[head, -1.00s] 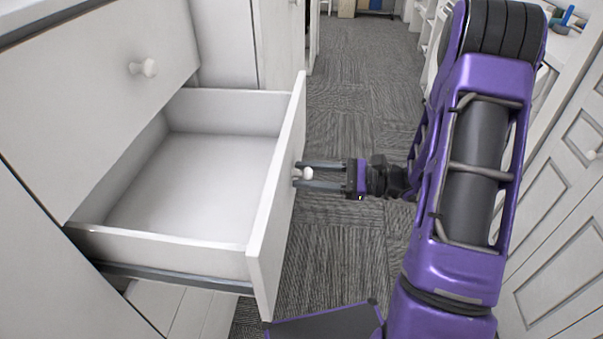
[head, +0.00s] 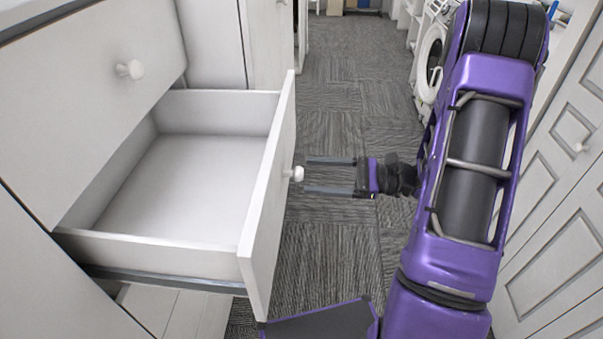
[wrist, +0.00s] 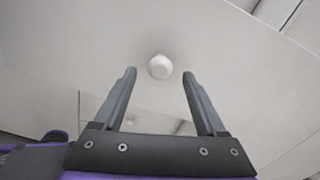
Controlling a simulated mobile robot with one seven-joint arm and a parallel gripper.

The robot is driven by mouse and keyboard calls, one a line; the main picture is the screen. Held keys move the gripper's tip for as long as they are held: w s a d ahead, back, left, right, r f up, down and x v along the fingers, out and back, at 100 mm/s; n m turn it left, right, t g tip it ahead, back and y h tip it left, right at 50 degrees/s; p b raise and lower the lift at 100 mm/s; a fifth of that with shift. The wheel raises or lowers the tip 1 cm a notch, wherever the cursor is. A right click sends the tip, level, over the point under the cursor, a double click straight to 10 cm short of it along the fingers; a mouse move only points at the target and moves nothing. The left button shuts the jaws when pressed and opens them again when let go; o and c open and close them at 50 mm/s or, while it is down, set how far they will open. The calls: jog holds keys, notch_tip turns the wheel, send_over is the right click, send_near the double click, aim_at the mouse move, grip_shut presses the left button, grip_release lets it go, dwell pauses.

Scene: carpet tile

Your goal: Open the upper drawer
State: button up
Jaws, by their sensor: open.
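A white drawer (head: 268,200) is pulled well out of the white cabinet, and its inside is empty. Its round white knob (head: 296,173) sits on the outer face; the knob also shows in the wrist view (wrist: 160,67). Above it, another drawer front (head: 90,90) with its own knob (head: 130,69) is closed. My gripper (head: 306,175) is open and empty, just to the right of the open drawer's knob. In the wrist view its fingers (wrist: 160,73) point at the drawer face, with the knob ahead between them and clear of both.
Grey carpet tile (head: 345,125) lies clear beyond my gripper. White panelled doors (head: 560,190) stand close on the right, behind my arm. A white round-fronted appliance (head: 430,62) stands at the far right. The open drawer juts into the aisle.

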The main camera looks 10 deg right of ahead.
jog(key=v, duration=1.3)
